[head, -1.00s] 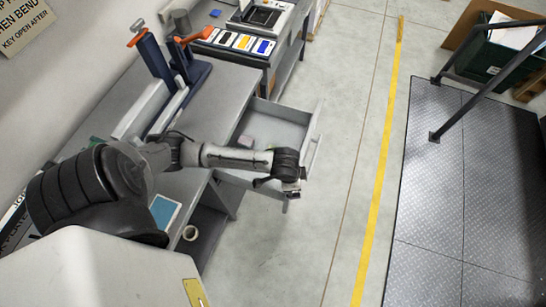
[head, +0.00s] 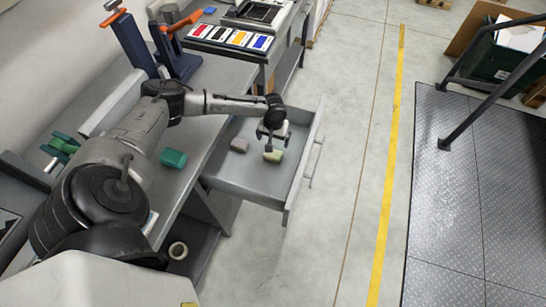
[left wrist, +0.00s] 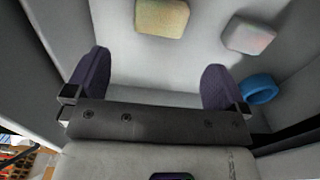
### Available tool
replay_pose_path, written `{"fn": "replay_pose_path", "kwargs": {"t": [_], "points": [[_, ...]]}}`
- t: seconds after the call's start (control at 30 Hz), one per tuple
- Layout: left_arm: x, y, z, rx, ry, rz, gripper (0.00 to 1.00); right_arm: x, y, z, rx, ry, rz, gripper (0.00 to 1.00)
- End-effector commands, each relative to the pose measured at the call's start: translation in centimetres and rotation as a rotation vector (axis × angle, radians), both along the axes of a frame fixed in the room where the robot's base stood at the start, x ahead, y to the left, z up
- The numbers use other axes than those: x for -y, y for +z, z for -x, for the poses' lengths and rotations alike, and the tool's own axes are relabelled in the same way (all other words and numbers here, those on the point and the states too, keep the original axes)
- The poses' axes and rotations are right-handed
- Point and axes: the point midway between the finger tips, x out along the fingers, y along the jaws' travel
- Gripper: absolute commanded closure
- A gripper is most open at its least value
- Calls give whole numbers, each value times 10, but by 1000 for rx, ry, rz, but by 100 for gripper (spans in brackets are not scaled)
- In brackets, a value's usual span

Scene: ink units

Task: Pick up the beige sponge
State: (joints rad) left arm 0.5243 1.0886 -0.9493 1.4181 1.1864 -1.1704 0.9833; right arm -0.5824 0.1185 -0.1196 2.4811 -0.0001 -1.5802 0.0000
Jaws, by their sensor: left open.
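A yellowish-beige sponge (left wrist: 162,18) lies on the drawer floor at the top middle of the left wrist view. A yellow-green block in the head view (head: 273,156), just below the gripper in the picture, looks like the same sponge. My left gripper (head: 272,133) hangs over the open drawer (head: 240,182). In the left wrist view its two dark fingers (left wrist: 153,84) are wide apart with nothing between them. The sponge lies beyond the fingertips, apart from them. My right gripper is not in view.
A pale pinkish block (left wrist: 248,36) and a blue ring (left wrist: 260,88) also lie in the drawer. A pinkish-grey block shows there in the head view (head: 239,145). Drawer walls enclose the space. A green object (head: 173,158) stands on the bench; a tape roll (head: 178,250) is below.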

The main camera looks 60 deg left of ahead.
Motion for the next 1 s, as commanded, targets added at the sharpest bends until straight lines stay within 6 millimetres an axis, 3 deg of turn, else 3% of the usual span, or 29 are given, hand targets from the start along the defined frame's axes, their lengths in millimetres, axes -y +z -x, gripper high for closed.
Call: {"fn": "replay_pose_path", "kwargs": {"t": [0.03,0.2,0.57,0.83,1.0], "points": [[1,-13,0,-3,-1,1,0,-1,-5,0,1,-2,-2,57],[1,-39,0,-1,-3,0,0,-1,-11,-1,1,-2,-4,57],[1,-61,0,-1,-6,-1,0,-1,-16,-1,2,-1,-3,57],[1,-96,2,-1,-6,-2,0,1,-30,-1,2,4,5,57],[0,-108,3,-1,-5,-2,0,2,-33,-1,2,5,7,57]]}}
